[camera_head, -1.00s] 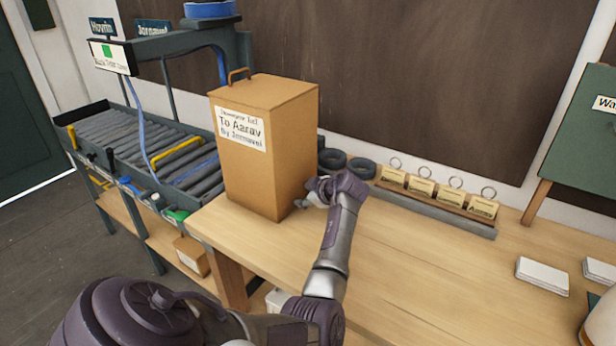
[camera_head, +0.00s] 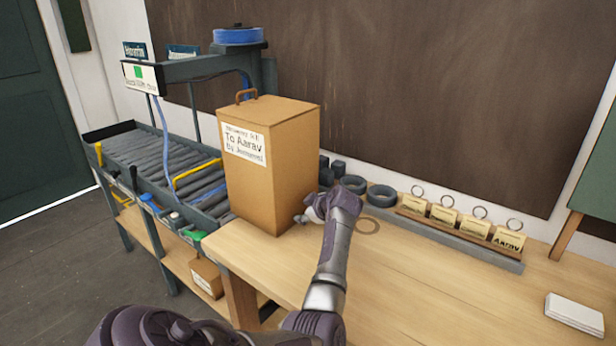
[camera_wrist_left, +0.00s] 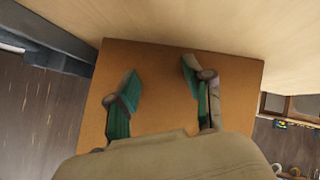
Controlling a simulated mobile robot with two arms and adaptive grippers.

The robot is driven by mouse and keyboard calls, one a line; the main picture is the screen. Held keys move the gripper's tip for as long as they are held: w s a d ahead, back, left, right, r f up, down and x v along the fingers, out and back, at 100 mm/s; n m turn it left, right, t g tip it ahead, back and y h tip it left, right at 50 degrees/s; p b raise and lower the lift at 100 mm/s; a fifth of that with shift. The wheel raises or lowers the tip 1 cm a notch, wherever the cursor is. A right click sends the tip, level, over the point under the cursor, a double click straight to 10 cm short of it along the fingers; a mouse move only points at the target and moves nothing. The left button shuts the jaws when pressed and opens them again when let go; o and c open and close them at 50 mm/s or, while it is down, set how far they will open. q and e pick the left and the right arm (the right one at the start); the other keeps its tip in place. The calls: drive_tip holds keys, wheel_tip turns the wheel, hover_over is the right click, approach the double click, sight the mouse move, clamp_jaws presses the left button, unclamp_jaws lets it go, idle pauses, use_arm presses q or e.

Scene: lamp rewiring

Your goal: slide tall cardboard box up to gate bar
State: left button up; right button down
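The tall cardboard box (camera_head: 271,165) stands upright at the left end of the wooden table, beside the roller conveyor. It has a rusty handle on top and a white label reading "To Aarav". A yellow bar (camera_head: 197,173) crosses the rollers left of the box; part of it is hidden behind the box. My left gripper (camera_head: 303,216) is low at the box's right side, touching or very close. In the left wrist view its teal-padded fingers (camera_wrist_left: 158,82) are spread apart with nothing between them, in front of the box's brown face (camera_wrist_left: 150,55). My right gripper is out of view.
The conveyor (camera_head: 150,160) has an overhead frame (camera_head: 190,72) with a blue spool on top. Black rings (camera_head: 381,195) and a rack of tagged cards (camera_head: 458,234) line the table's back. White cards (camera_head: 574,313) lie at right. The table's middle is clear.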

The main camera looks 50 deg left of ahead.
use_arm(q)
drive_tip(key=a, duration=0.2)
drive_tip(key=s+a+b, duration=0.1)
drive_tip(key=a, duration=0.2)
drive_tip(key=shift+s+f+b, duration=0.1)
drive_tip(key=shift+s+b, duration=0.05)
drive_tip(key=shift+b, duration=0.15)
drive_tip(key=shift+s+a, duration=0.15)
drive_tip(key=shift+a, duration=0.4)
